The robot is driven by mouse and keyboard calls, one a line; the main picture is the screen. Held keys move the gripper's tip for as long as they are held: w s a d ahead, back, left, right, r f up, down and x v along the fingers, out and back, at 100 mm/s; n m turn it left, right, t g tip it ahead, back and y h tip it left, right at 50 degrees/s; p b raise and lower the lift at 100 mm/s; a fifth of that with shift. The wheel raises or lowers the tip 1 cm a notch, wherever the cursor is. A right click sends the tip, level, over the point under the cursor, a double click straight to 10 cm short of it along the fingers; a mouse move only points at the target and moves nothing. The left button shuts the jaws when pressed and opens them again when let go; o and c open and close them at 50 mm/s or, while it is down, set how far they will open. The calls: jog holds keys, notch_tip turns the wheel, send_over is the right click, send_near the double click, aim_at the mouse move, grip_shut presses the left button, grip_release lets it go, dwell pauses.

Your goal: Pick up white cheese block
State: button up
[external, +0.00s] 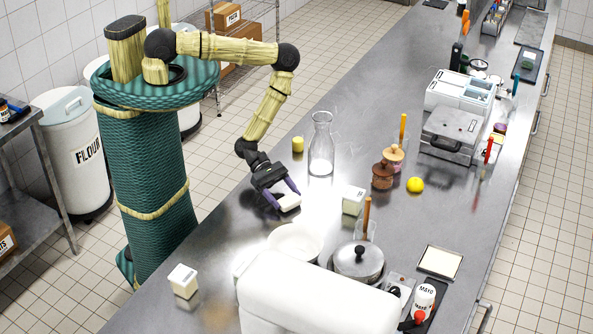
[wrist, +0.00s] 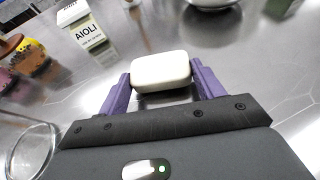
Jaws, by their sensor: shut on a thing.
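The white cheese block (wrist: 161,71) is a small rounded white bar between the purple fingers of my gripper (wrist: 160,88) in the wrist view. My gripper is shut on it, with one finger at each end. In the external view the white cheese block (external: 288,202) shows at the tip of my gripper (external: 283,199), low over the steel counter. I cannot tell whether the block touches the counter.
A glass carafe (external: 321,150) stands behind my gripper and a white carton (external: 353,200) to its right, labelled AIOLI in the wrist view (wrist: 85,37). A white bowl (external: 295,240) and a lidded pot (external: 358,262) are nearer the camera. Bare counter (external: 235,230) lies left.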

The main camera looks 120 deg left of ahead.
notch_tip(320, 180, up, 9)
jog(key=b, duration=0.2)
jog(key=shift+b, duration=0.3)
dwell(0.5)
